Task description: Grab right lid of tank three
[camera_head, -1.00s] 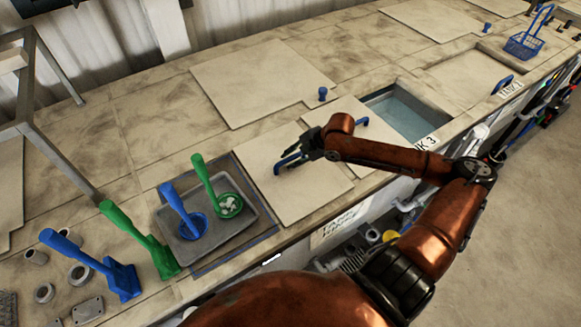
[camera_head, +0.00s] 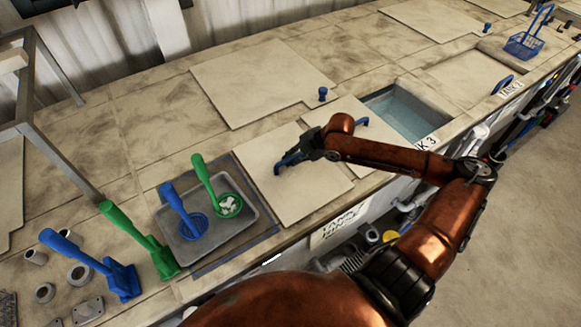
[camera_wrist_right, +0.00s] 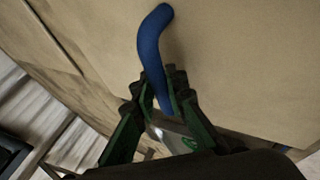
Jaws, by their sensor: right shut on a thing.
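My right gripper (camera_head: 292,160) is shut on the blue handle of a flat beige lid (camera_head: 300,195). The lid lies flat on the counter, beside the grey tray. In the right wrist view the green-edged fingers (camera_wrist_right: 162,105) close around the lower part of the curved blue handle (camera_wrist_right: 152,45). A second beige lid (camera_head: 375,135) lies to the right, partly behind my arm, with its own blue handle (camera_head: 362,121). Right of it is an open tank of water (camera_head: 405,110), by a partly covered label ending in "K 3" (camera_head: 427,142). My left gripper is not in view.
A grey tray (camera_head: 250,228) at the left holds blue and green handled baskets. More tools and metal parts lie further left. A large beige panel (camera_head: 255,85) lies behind. A blue basket (camera_head: 523,45) stands at the far right. Pipes run below the counter edge.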

